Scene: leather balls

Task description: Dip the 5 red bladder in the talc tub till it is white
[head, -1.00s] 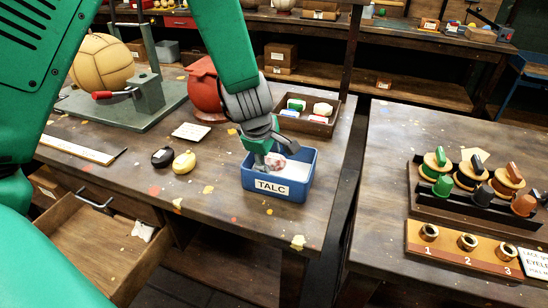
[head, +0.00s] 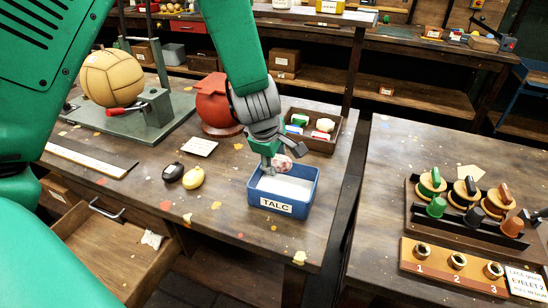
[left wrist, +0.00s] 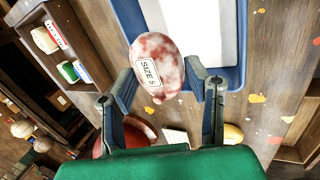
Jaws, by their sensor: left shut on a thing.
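The size 5 bladder (head: 283,163) is mottled red and white, with patches of red still showing; its "SIZE 5" label faces up in the left wrist view (left wrist: 162,55). My left gripper (head: 270,162) is shut on it and holds it above the back part of the talc tub. The blue talc tub (head: 302,205) has a "TALC" label on its front and white powder (head: 290,187) inside. The tub also shows in the left wrist view (left wrist: 129,24), behind the bladder. My right gripper is not in view.
Behind the tub is a wooden tray (head: 325,145) with small coloured items. A red round object (head: 214,105) stands behind left. A black item (head: 173,172) and a yellow one (head: 194,178) lie left of the tub. An open drawer (head: 105,250) juts out at front left.

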